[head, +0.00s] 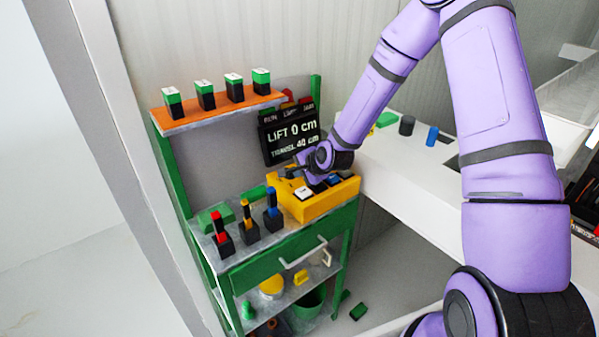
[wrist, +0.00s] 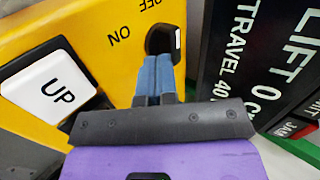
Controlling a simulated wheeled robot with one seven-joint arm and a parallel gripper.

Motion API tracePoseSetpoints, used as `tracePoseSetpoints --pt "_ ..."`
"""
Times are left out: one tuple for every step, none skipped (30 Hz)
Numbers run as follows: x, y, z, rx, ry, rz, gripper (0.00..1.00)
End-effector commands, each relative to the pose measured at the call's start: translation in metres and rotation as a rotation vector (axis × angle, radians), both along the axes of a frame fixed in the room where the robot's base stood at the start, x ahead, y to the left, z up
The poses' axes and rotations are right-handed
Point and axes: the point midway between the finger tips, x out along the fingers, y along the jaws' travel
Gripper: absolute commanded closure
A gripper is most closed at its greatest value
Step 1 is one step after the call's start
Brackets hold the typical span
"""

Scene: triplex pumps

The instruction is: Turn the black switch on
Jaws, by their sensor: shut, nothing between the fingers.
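The black switch (wrist: 163,38) sits on the yellow control box (wrist: 95,25), beside the printed words ON and OFF. A white mark shows on its right side. My gripper (wrist: 157,62) is shut and empty, its blue-grey fingertips at the lower edge of the switch. They look to be touching or very close to it; I cannot tell which. Which way the switch is set is not clear. In the head view my gripper (head: 292,172) is over the back left of the yellow box (head: 318,207), and the switch is hidden there.
A white UP button (wrist: 55,88) is on the same box. A black display (head: 290,135) reading "LIFT 0 cm" and "TRAVEL 40 cm" stands close behind. Three dark blocks with coloured tops (head: 247,232) stand left on the green bench (head: 275,268). An orange shelf (head: 220,112) is above.

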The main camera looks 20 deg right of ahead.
Motion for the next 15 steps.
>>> tracePoseSetpoints --pt "0.0004 -0.0009 0.0001 0.001 -0.001 0.005 1.00" --pt "0.0005 -0.0010 0.0001 0.001 -0.001 0.010 1.00" --pt "0.0008 -0.0010 0.0003 0.001 -0.002 0.016 1.00" --pt "0.0010 -0.0009 0.0003 0.001 -0.002 0.021 1.00" --pt "0.0011 -0.0011 0.0004 0.001 -0.002 0.025 1.00" --pt "0.0013 -0.0013 0.0003 0.001 -0.001 0.032 1.00" --pt "0.0014 -0.0017 0.0003 0.001 -0.001 0.038 1.00" --pt "0.0016 -0.0020 0.0003 0.000 -0.001 0.042 1.00" --pt "0.0017 -0.0022 0.0004 0.001 -0.001 0.050 1.00" --pt "0.0020 -0.0022 0.0005 0.001 -0.002 0.056 1.00" --pt "0.0022 -0.0022 0.0005 0.001 -0.002 0.064 1.00" --pt "0.0025 -0.0028 0.0005 0.001 -0.002 0.075 1.00" --pt "0.0027 -0.0036 0.0002 0.001 -0.002 0.084 1.00" --pt "0.0029 -0.0038 0.0000 0.001 -0.001 0.095 1.00" --pt "0.0032 -0.0040 0.0000 0.002 0.000 0.113 1.00"
